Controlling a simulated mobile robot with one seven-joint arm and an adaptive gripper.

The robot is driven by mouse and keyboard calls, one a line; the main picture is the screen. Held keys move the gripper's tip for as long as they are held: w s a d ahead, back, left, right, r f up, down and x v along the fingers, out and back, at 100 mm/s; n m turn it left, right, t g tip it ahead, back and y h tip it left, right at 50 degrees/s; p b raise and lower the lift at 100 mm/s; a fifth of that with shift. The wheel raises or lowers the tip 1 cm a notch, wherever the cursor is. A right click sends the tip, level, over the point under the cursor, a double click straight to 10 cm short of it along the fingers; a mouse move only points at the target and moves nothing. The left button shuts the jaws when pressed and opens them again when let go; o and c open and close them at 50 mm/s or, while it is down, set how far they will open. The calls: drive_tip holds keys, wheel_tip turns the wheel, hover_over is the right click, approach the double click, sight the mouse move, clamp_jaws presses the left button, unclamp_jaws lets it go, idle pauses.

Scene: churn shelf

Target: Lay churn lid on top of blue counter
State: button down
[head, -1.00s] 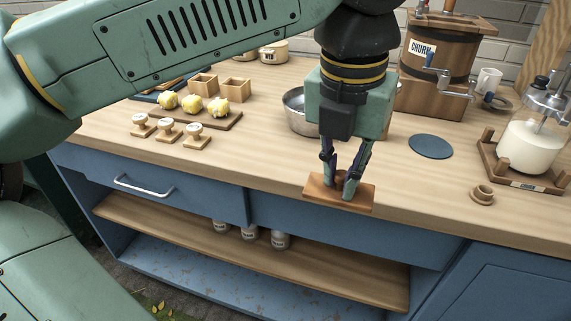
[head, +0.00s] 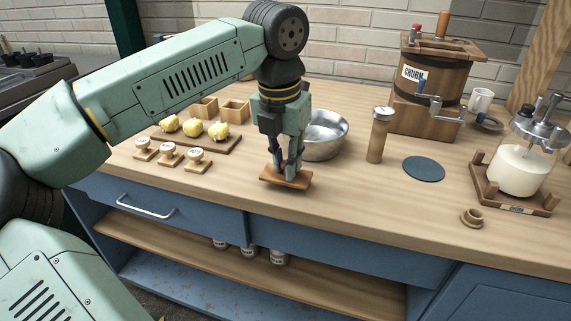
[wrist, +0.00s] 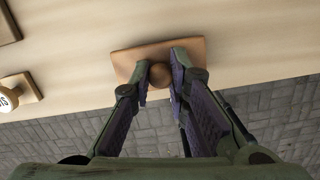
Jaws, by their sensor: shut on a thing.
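The churn lid (head: 279,180) is a flat wooden rectangle with a round knob. My gripper (head: 287,167) is shut on the knob, which shows between its fingers in the wrist view (wrist: 160,74), with the lid board (wrist: 132,62) beyond. The lid is nearly level, slightly tilted in the head view, over the front part of the blue counter (head: 345,207), which has a pale wood top and blue body. I cannot tell whether the lid touches the top. The churn (head: 425,92), a dark banded wooden barrel with a crank, stands at the back right.
Stamps (head: 170,154) and a board with yellow butter pieces (head: 195,131) are left of the lid. A metal bowl (head: 326,136) and a wooden cylinder (head: 379,138) stand behind and right. The front middle is clear.

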sight(282, 179)
drive_tip(key=shift+f, duration=0.9)
drive_tip(key=shift+f, duration=0.1)
drive_tip(key=shift+f, duration=0.15)
drive_tip(key=c, duration=1.5)
unclamp_jaws()
drive_tip(key=shift+c, duration=0.2)
wheel_tip(282, 179, up, 12)
drive_tip(key=s, duration=0.1)
drive_tip(key=shift+s+a+r, duration=0.15)
drive_tip(key=shift+a+r, duration=0.1)
drive_tip(key=shift+a, duration=0.1)
